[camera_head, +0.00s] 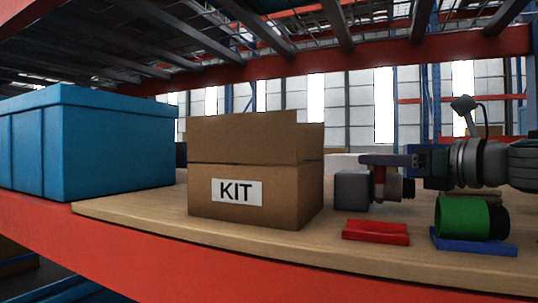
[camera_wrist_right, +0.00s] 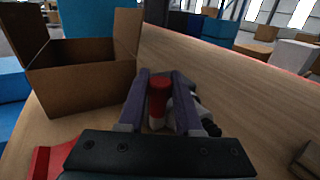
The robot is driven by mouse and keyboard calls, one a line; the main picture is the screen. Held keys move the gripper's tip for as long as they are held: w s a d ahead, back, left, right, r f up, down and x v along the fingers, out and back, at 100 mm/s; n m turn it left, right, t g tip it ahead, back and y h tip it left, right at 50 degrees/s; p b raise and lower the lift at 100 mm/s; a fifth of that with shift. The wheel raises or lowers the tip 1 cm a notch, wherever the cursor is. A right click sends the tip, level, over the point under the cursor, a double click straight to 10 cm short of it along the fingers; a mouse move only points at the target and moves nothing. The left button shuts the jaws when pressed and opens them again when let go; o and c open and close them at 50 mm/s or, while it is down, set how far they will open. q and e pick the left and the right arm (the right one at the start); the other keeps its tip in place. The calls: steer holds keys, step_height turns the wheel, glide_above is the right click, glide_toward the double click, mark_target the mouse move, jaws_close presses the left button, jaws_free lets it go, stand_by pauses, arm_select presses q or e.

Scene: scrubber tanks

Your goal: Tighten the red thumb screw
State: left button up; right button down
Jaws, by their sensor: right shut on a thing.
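The red thumb screw (camera_wrist_right: 158,92) is a red cylinder between the two fingers of my right gripper (camera_wrist_right: 160,78) in the right wrist view, with a pale part below it. In the head view my right gripper (camera_head: 372,160) reaches in from the right and is shut on the screw's top; a bit of red (camera_head: 379,175) shows under the fingers. The screw stands between a grey block (camera_head: 352,191) and a dark round fitting (camera_head: 403,188). How far the screw is turned in cannot be told. My left gripper is not in view.
An open cardboard box marked KIT (camera_head: 256,205) stands left of the grey block. A blue bin (camera_head: 110,145) is farther left. In front lie a red holder (camera_head: 375,233) and a green cylinder (camera_head: 462,218) on a blue holder (camera_head: 470,245). A shelf beam (camera_head: 300,66) runs overhead.

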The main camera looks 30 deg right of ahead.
steer(key=m+h+p, duration=0.2)
steer(key=h, duration=0.1)
steer(key=m+h+p, duration=0.2)
steer(key=h+p, duration=0.1)
steer(key=m+g+h+p, duration=0.1)
steer(key=m+h+p, duration=0.1)
steer(key=h+p, duration=0.1)
steer(key=shift+a+r+h, duration=0.15)
steer(key=shift+r+h, duration=0.25)
steer(key=shift+h, duration=0.1)
steer(key=m+g+h+p, duration=0.1)
steer(key=h, duration=0.1)
steer(key=m+g+h+p, duration=0.1)
steer(key=m, duration=0.1)
steer(key=shift+f+h, duration=0.2)
steer(key=shift+h, duration=0.2)
steer(key=m+g+h, duration=0.2)
steer(key=g+h, duration=0.1)
steer(key=shift+f+m, duration=0.2)
steer(key=shift+m, duration=0.2)
steer(key=m+g+h+b, duration=0.1)
steer(key=m+g+h, duration=0.1)
steer(key=m+g, duration=0.1)
steer(key=shift+g+h, duration=0.3)
steer(key=shift+g, duration=0.2)
steer(key=shift+m+g, duration=0.3)
steer(key=shift+g, duration=0.1)
steer(key=c, duration=0.6)
jaws_free()
